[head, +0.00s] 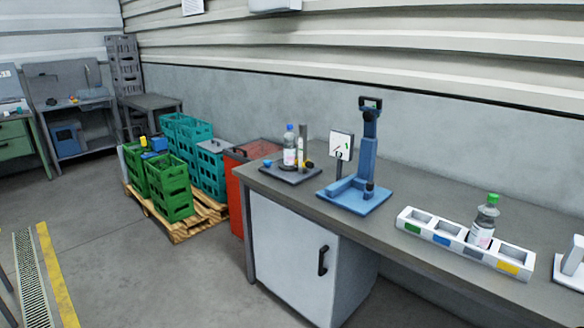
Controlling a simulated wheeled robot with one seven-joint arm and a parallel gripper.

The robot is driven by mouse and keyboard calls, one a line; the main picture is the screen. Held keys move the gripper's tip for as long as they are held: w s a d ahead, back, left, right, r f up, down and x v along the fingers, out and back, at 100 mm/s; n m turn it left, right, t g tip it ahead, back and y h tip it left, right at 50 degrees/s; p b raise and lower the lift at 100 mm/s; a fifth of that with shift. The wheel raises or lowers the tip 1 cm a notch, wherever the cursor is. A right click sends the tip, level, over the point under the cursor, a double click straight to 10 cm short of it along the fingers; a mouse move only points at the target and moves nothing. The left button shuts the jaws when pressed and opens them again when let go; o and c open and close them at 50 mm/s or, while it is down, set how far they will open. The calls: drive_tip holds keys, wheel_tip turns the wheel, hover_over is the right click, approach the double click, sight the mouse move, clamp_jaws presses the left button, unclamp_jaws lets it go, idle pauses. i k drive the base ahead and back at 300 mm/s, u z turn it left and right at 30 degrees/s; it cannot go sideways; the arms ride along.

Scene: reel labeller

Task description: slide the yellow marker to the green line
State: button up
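On the bench, a dark base plate (291,173) carries a bottle with a blue cap (290,147), a thin upright post (303,140) and a small yellow part (308,164) low at the post's right. Whether this yellow part is the marker is too small to tell. Just to the right stands a white panel (342,143) on a dark stem, with a small green mark and a dark mark on its face. I cannot tell whether the green mark is the line. My gripper is not in view.
A blue press-like stand (363,170) stands right of the panel. Further right, a white tray (464,242) with colored labels holds a green-capped bottle (483,222). Crates on a pallet (181,226) and a red bin (237,190) stand left of the bench. The floor in front is clear.

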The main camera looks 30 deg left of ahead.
sight(308, 164)
drive_tip(key=u, duration=1.1)
drive_tip(key=i, duration=2.65)
drive_tip(key=z, duration=0.1)
